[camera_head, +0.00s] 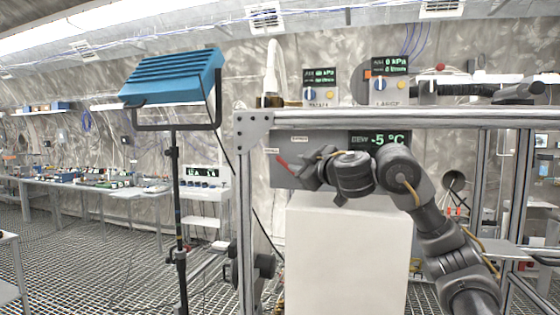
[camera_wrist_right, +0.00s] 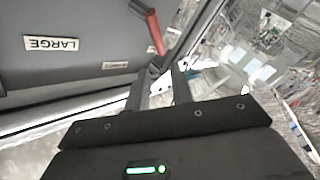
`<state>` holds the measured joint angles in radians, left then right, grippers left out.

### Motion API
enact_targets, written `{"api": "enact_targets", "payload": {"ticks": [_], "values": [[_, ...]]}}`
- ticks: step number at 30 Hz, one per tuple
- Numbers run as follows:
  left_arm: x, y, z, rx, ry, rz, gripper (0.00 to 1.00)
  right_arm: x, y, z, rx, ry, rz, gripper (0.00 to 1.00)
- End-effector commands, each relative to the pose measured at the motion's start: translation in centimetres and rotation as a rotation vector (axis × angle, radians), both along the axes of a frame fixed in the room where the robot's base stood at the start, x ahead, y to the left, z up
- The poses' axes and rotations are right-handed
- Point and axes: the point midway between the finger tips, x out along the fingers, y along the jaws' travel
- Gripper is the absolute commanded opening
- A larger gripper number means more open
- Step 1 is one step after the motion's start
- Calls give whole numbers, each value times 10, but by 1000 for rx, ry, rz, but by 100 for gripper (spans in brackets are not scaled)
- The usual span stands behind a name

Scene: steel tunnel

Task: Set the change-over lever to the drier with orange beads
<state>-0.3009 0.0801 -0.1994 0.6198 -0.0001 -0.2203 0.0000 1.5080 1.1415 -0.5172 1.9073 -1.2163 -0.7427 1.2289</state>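The change-over lever (camera_head: 282,162) is a short red handle at the left end of a grey panel box (camera_head: 283,178), leaning up and left in the head view. In the right wrist view the red lever (camera_wrist_right: 155,32) lies just beyond the fingertips. My right gripper (camera_head: 308,178) is right of the lever. Its two fingers (camera_wrist_right: 163,82) stand apart with a gap between them, and nothing is clearly held. Whether a finger touches the lever's lower end cannot be told. A LARGE label (camera_wrist_right: 50,44) shows upside down on the box. Bead colours cannot be made out with certainty. My left gripper is out of view.
A dew display (camera_head: 380,139) reads -5 °C. Above the frame rail (camera_head: 430,118) are two gauge panels, SMALL (camera_head: 320,93) and LARGE (camera_head: 390,91). A white block (camera_head: 345,250) stands below my right arm. A blue lamp (camera_head: 172,78) on a stand is left.

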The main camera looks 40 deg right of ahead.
Motion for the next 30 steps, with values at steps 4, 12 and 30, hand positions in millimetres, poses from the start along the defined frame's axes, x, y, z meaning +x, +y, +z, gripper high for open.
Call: {"api": "enact_targets", "payload": {"ticks": [4,12,30], "values": [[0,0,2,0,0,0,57,4,-1,0,0,2,-1,23],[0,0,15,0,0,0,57,46,-8,2,5,5,-1,23],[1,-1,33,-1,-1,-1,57,107,-18,0,0,0,-1,23]]}}
